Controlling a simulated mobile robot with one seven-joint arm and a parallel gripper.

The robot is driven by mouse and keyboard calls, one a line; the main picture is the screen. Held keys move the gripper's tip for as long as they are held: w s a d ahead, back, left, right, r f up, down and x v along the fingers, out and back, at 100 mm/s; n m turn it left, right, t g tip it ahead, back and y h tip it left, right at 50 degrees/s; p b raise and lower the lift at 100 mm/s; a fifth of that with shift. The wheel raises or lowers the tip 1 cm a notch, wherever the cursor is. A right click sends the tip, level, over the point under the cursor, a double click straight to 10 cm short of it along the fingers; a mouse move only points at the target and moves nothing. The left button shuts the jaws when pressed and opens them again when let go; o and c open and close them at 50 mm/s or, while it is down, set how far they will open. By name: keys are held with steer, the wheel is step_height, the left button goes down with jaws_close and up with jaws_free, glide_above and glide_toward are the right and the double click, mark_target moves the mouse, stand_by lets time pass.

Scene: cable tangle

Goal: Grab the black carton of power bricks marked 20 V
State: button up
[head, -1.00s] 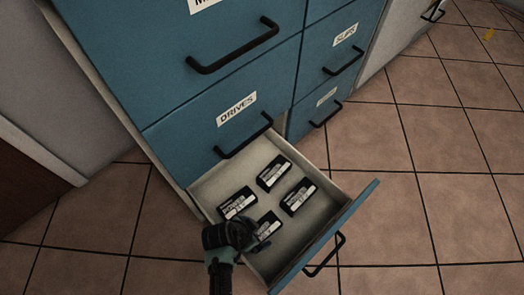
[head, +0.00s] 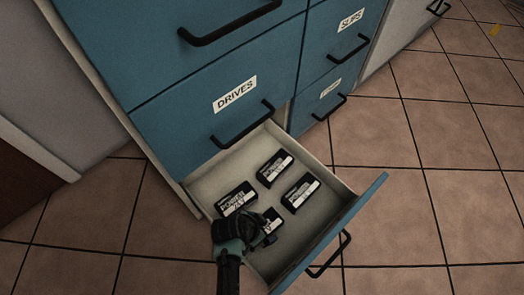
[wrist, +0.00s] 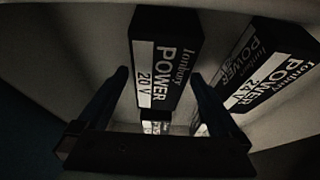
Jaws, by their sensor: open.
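In the wrist view the black carton marked 20 V (wrist: 166,52), with a white strip and the word POWER, lies between and just beyond my fingertips. My gripper (wrist: 160,76) is open, with one finger on each side of the carton's near end; I cannot tell whether they touch it. In the head view my gripper (head: 256,234) is low in the open drawer, at the front left carton (head: 271,225), which it partly hides. That carton's marking is not legible there. A similar carton marked 24 V (wrist: 268,66) lies to the right in the wrist view.
The open drawer (head: 205,187) has pale walls and a blue front (head: 330,238) with a black handle. Other black cartons (head: 274,168) (head: 300,191) (head: 236,199) lie close by inside it. The closed drawer labelled DRIVES (head: 190,120) is above. Tiled floor is free to the right.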

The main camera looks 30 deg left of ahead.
steer(key=shift+f, duration=0.25)
stand_by(0.4)
jaws_close()
stand_by(0.4)
